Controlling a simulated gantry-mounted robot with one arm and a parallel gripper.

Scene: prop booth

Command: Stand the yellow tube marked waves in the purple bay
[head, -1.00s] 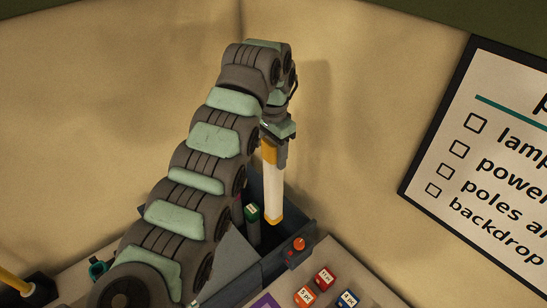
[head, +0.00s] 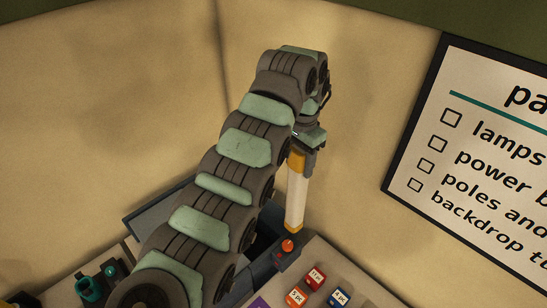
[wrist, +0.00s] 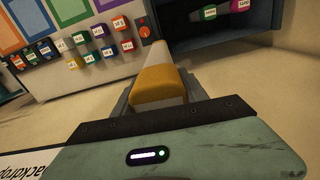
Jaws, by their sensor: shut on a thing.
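My gripper (head: 301,150) is shut on the yellow end of a tube (head: 295,200) with a white middle and a yellow lower end. The tube hangs nearly upright beside the orange-red knob at the bin's corner, as seen in the head view. In the wrist view the tube (wrist: 158,82) points away from my gripper; no waves mark shows on the visible side. A purple patch (head: 259,302), perhaps the purple bay, is cut off at the bottom of the head view.
Small labelled blocks (head: 317,278) sit near the orange-red knob (head: 288,245). A checklist board (head: 480,150) hangs at right.

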